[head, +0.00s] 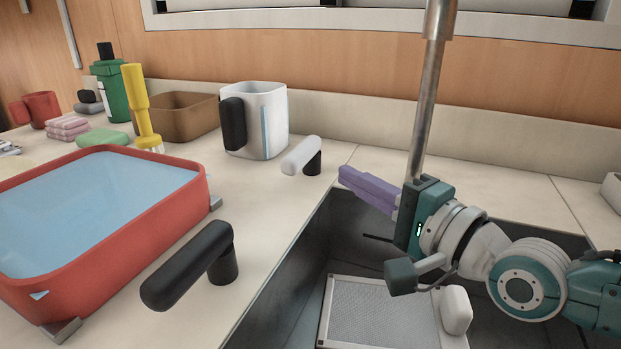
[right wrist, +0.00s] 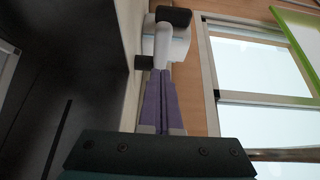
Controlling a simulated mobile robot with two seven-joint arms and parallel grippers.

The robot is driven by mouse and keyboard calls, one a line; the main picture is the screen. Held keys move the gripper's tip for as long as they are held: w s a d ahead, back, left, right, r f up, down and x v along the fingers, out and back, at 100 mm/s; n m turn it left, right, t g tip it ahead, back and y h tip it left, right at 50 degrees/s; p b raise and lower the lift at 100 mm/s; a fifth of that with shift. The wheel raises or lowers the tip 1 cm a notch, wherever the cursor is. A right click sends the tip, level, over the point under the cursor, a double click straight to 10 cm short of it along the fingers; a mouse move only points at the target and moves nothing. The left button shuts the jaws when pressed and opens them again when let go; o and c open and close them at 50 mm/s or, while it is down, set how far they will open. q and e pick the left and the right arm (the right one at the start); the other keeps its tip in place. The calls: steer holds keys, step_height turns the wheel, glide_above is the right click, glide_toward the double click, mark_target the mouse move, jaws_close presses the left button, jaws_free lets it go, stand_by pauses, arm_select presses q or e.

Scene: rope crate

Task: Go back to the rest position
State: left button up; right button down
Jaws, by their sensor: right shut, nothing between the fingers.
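My right gripper (head: 345,176) is at the right of the head view, over the dark sink and in front of the metal faucet pipe. Its purple fingers are together, with nothing between them. They point left toward a small tap handle with a white lever (head: 298,156) on the counter. In the right wrist view the closed fingers (right wrist: 160,78) show at the middle, with the white lever beyond their tips. I cannot tell the exact gap between the fingertips and the lever. My left gripper is not in view.
The sink (head: 300,262) holds a grey mesh panel (head: 375,312). A black-levered tap handle (head: 190,266) stands left of it. A red basin (head: 130,265) of water, a white jug (head: 265,120), a brown box (head: 182,118) and a green bottle (head: 110,85) stand on the counter. The faucet pipe (head: 428,90) rises behind my gripper.

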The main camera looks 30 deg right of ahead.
steer(key=s+a+p, duration=0.1)
steer(key=s+a, duration=0.1)
steer(key=s, duration=0.7)
steer(key=s+a+r+n+g+y+p, duration=0.2)
steer(key=s+a+r+n+g+p, duration=0.3)
steer(key=a+n+g+p, duration=0.45)
steer(key=s+d+r+n+g+h+p, duration=0.2)
steer(key=s+r+n+h+p, duration=0.15)
steer(key=s+p, duration=0.2)
steer(key=s+d+r+n+g+h+p, duration=0.2)
steer(key=s+d+r+n+g+p, duration=0.15)
steer(key=s+r+n, duration=0.2)
arm_select(q)
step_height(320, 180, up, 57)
steer(key=p, duration=3.6)
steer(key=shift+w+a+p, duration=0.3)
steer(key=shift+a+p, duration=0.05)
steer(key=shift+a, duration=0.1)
arm_select(e)
steer(key=w+v, duration=0.2)
steer(key=v, duration=0.9)
steer(key=w+r+v, duration=0.1)
steer(key=w+v, duration=0.2)
steer(key=v, duration=0.8)
steer(key=w+r+v, duration=0.1)
steer(key=w+v, duration=0.2)
steer(key=v, duration=0.9)
steer(key=shift+a+t, duration=0.15)
steer(key=shift+t, duration=0.25)
